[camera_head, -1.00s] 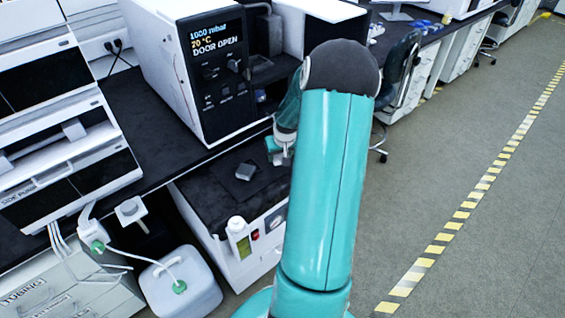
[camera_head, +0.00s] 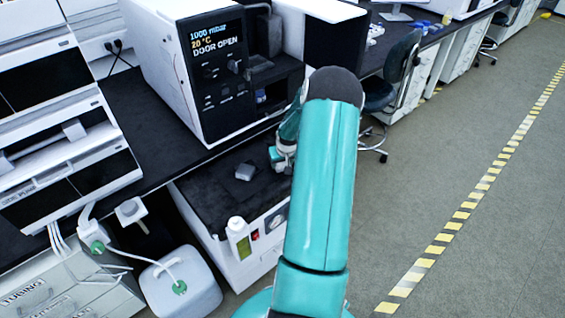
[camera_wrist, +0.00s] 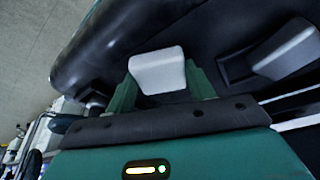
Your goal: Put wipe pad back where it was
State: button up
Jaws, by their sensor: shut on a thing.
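A pale grey block, which I take for the wipe pad (camera_wrist: 158,66), sits between the green fingers of my gripper (camera_wrist: 160,84) in the wrist view. The gripper is shut on it. In the head view my gripper (camera_head: 281,160) is partly hidden behind my arm, at the right side of the dark top of a low white cabinet (camera_head: 205,193). The held pad cannot be made out there. I cannot tell whether it touches a surface.
A small grey block (camera_head: 245,172) lies on the cabinet top, left of my gripper. A white bottle (camera_head: 238,238) stands at its front edge. The wrist view shows a grey piece in a dark holder (camera_wrist: 288,52). An oven reading DOOR OPEN (camera_head: 215,80) stands behind.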

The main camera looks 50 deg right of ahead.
jog(key=shift+f, duration=0.15)
jog(key=o, duration=0.9)
jog(key=shift+o, duration=0.2)
jog(key=v, duration=1.2)
jog(key=w+a+r+n, duration=0.2)
jog(key=a+r, duration=0.7)
jog(key=a, duration=0.3)
jog(key=w+a+r+n, duration=0.2)
jog(key=a+r, duration=0.7)
jog(key=a, duration=0.3)
jog(key=s+a+r+n+t+y, duration=0.1)
jog(key=s+a+r, duration=0.3)
jog(key=s+a, duration=0.3)
jog(key=s+a+r+n+t+y, duration=0.1)
jog(key=s+a+r, duration=0.3)
jog(key=a, duration=1.1)
jog(key=s+n, duration=0.1)
jog(key=s, duration=0.2)
